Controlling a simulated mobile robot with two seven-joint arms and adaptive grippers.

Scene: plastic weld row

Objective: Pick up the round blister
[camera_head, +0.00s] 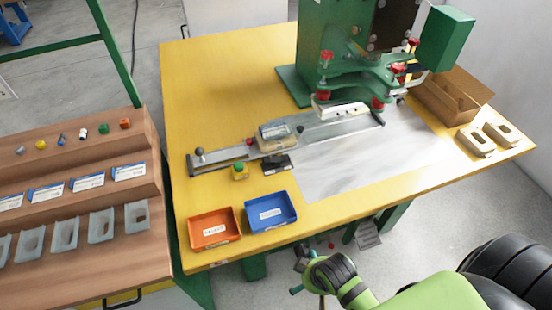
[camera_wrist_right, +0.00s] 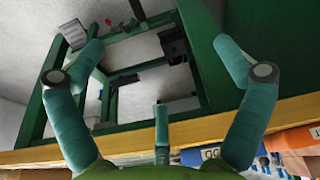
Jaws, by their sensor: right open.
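Several translucent blisters stand in a row on the lowest step of the brown stepped rack at the left in the head view. The rightmost blister (camera_head: 137,217) shows a dark opening, and another blister (camera_head: 101,226) stands beside it. I cannot tell for sure which one is round. My right gripper (camera_head: 306,274) is beyond the front edge of the yellow table, well to the right of the rack. In the right wrist view its fingers (camera_wrist_right: 160,75) are spread wide with nothing between them. My left gripper is not in view.
The yellow table (camera_head: 225,75) carries an orange bin (camera_head: 214,229), a blue bin (camera_head: 271,212), a slide fixture and a green press (camera_head: 335,50). A cardboard box (camera_head: 450,98) stands at the right. The rack (camera_head: 85,262) also holds cards and small parts.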

